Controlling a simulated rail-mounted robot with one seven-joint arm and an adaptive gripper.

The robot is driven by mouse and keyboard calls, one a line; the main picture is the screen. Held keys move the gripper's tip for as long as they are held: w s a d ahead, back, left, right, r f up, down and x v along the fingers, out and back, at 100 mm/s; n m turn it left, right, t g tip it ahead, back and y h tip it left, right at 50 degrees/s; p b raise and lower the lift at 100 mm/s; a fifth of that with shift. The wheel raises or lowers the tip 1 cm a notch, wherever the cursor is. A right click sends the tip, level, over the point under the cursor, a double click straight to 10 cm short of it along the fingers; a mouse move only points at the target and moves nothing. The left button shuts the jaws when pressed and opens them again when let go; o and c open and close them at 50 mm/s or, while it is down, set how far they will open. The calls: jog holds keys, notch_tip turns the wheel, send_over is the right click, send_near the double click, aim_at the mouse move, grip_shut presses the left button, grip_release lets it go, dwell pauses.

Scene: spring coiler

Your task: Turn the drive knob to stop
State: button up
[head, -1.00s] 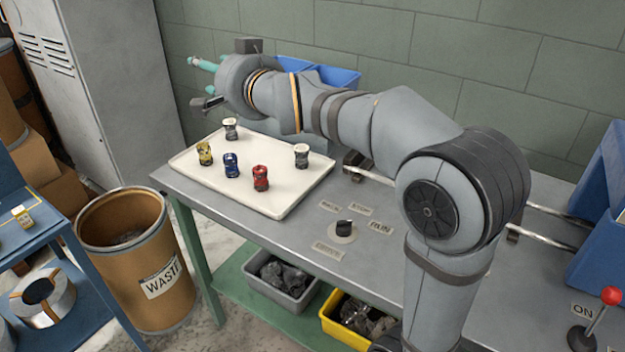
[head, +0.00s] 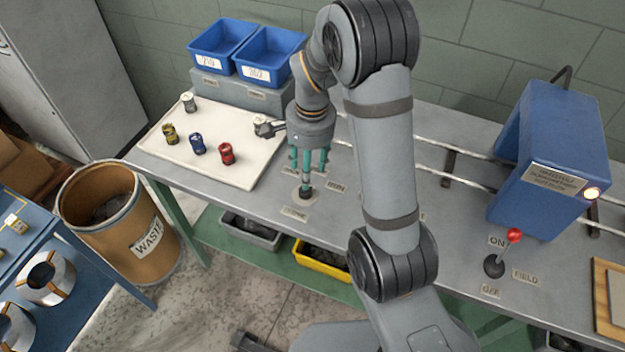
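The drive knob (head: 305,194) is small and dark, on a pale round plate on the grey bench, left of my upright arm. Small labels surround it; the one to its right reads RUN (head: 337,187), and the one at its front (head: 295,213) is too small to read surely. My gripper (head: 307,175) points down with teal fingers directly over the knob. The lowest fingertip reaches the knob's top or just above it; I cannot tell whether it touches.
A white tray (head: 240,176) with several small coloured parts lies left of the knob. Blue bins (head: 268,55) stand behind. Rails (head: 450,160) cross the bench to a blue machine (head: 550,150). A waste drum (head: 150,235) is at left.

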jog(key=f, duration=0.8)
jog(key=shift+w+a+f, duration=0.2)
jog(key=shift+a+f, duration=0.05)
jog(key=shift+a, duration=0.05)
jog(key=shift+c, duration=0.4)
jog(key=c, duration=1)
jog(key=shift+c, duration=0.3)
jog(key=n+b, duration=0.2)
jog(key=n, duration=0.1)
jog(key=shift+f+n, duration=0.1)
jog(key=shift+n, duration=0.3)
jog(key=n+b, duration=0.1)
jog(key=n, duration=0.3)
jog(key=shift+n+g, duration=0.3)
jog(key=shift+n, duration=0.1)
jog(key=shift+b, duration=0.3)
